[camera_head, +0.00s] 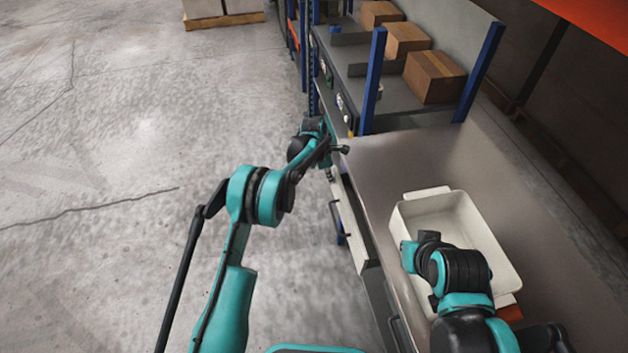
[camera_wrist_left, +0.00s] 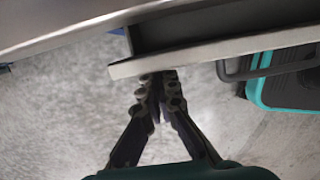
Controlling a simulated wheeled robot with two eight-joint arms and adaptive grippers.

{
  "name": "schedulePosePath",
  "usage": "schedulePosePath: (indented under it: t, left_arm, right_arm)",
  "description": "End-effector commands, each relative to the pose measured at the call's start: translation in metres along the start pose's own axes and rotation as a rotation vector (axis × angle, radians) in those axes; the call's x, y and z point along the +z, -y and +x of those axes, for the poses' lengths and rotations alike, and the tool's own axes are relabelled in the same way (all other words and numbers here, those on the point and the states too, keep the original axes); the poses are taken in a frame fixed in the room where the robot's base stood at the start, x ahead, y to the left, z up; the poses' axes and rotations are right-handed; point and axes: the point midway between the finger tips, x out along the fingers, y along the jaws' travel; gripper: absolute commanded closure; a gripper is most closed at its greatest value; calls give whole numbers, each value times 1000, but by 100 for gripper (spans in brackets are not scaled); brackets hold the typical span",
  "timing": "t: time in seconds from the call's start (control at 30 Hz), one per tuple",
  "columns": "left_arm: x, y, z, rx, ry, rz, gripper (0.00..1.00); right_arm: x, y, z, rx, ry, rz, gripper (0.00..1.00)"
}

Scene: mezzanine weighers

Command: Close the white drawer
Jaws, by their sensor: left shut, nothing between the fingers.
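The white drawer (camera_head: 349,226) is under the workbench in the head view, with its pale front along the bench's left side. In the left wrist view the drawer's front (camera_wrist_left: 215,52) is a pale bar standing out from the bench edge, with a dark gap behind it, so the drawer is partly open. My left gripper (camera_wrist_left: 160,82) is shut and empty, its fingertips at the front's outer edge; whether they touch is unclear. In the head view the left gripper is near the bench corner, partly hidden by its wrist. My right gripper (camera_head: 425,243) is over the white bin; its fingers are unclear.
The grey workbench top (camera_head: 385,165) holds the white bin (camera_head: 480,225). Cardboard boxes (camera_head: 433,76) stand on the shelf behind, beside a blue post (camera_head: 371,85). The concrete floor at left is clear.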

Motion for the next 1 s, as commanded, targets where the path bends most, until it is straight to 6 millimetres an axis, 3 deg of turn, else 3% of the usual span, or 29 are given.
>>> schedulePosePath:
  t: [0.23,0.73,0.87,1.0]
  left_arm:
    - [21,0,5,0,0,0,100]
    - [23,0,6,0,0,0,100]
    - [16,-2,4,0,0,0,100]
    - [-7,-9,-1,0,0,0,100]
  right_arm:
    - [0,0,0,0,0,0,100]
    - [0,0,0,0,0,0,100]
    - [1,0,1,0,0,0,100]
    - [3,0,4,0,0,0,100]
